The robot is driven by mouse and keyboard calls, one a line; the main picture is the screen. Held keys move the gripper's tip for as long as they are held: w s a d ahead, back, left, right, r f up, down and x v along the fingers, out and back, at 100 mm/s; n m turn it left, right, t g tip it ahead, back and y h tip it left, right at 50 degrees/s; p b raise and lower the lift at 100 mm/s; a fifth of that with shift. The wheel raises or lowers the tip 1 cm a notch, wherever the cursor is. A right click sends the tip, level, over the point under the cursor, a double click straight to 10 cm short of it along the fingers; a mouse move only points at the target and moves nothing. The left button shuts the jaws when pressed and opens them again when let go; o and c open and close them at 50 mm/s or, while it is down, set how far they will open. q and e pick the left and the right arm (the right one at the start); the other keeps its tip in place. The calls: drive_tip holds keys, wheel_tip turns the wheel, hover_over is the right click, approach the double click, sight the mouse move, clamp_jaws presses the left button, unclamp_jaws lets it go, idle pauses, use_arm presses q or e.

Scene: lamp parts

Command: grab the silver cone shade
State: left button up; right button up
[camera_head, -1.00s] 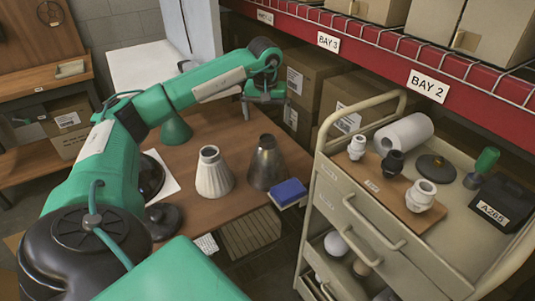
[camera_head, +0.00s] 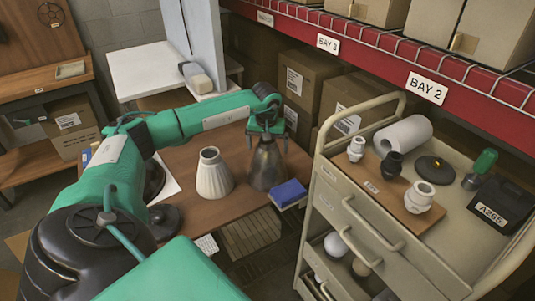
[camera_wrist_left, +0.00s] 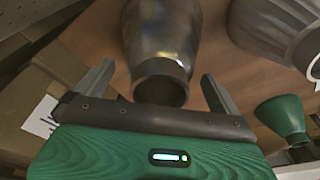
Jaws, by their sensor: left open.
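The silver cone shade (camera_head: 265,168) stands on the brown table in the head view, narrow end up. It also shows in the left wrist view (camera_wrist_left: 160,50), its open narrow end between and just ahead of the two fingers. My left gripper (camera_head: 267,132) is open above and around the top of the silver shade; in the left wrist view its fingers (camera_wrist_left: 158,85) are spread on either side of the rim. I cannot tell whether either finger touches it. My right gripper is not in view.
A white ribbed shade (camera_head: 214,175) stands just left of the silver one. A blue block (camera_head: 289,194) lies to its right at the table edge. A green shade (camera_wrist_left: 283,117) shows in the wrist view. A beige cart (camera_head: 345,215) stands to the right.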

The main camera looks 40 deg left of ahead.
use_arm(q)
drive_tip(key=shift+w+a+f, duration=0.15)
drive_tip(key=shift+w+f, duration=0.05)
drive_tip(key=shift+f, duration=0.9)
drive_tip(key=c, duration=1.4)
drive_tip(key=shift+c, duration=0.2)
drive_tip(key=shift+r, duration=0.2)
